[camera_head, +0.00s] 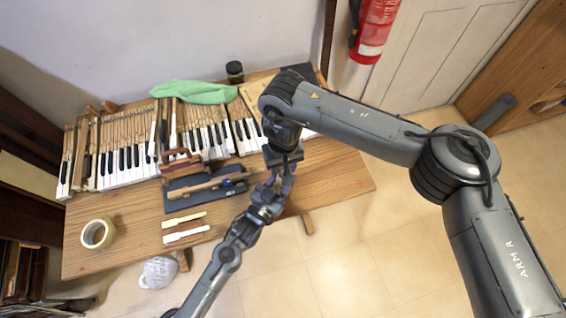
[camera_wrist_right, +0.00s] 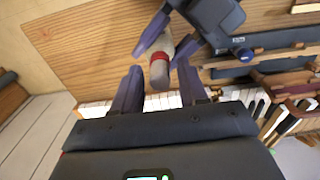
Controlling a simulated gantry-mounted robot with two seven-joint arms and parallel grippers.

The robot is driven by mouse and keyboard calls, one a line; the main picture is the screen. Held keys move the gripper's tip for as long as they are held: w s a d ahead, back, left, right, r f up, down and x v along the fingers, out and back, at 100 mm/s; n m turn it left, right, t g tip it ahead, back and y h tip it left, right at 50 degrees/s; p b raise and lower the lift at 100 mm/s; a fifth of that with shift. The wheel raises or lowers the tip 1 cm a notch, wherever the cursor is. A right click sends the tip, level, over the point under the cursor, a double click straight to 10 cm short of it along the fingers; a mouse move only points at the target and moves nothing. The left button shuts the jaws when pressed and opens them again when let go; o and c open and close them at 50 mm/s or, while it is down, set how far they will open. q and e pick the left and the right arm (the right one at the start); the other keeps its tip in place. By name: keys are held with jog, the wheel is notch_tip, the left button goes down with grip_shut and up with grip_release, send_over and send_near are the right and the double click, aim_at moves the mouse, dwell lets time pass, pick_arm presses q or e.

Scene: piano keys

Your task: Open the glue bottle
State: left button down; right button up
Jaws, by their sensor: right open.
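The glue bottle (camera_wrist_right: 162,50), pale with a red band and a greyish cap end (camera_wrist_right: 160,74), shows in the right wrist view. My left gripper (camera_wrist_right: 169,40) has its fingers on both sides of the bottle body and holds it above the table. My right gripper (camera_wrist_right: 160,88) is open, its two fingers on either side of the cap end, with gaps beside it. In the head view my right gripper (camera_head: 279,176) and my left gripper (camera_head: 276,189) meet near the table's front edge. There the bottle is mostly hidden between them.
The wooden table (camera_head: 340,175) carries piano keys (camera_head: 125,160), a green cloth (camera_head: 193,91), a dark jar (camera_head: 235,72), a tape roll (camera_head: 98,233), pale loose keys (camera_head: 186,233) and a dark tray (camera_head: 205,185) with tools. The table's right end is clear.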

grip_shut()
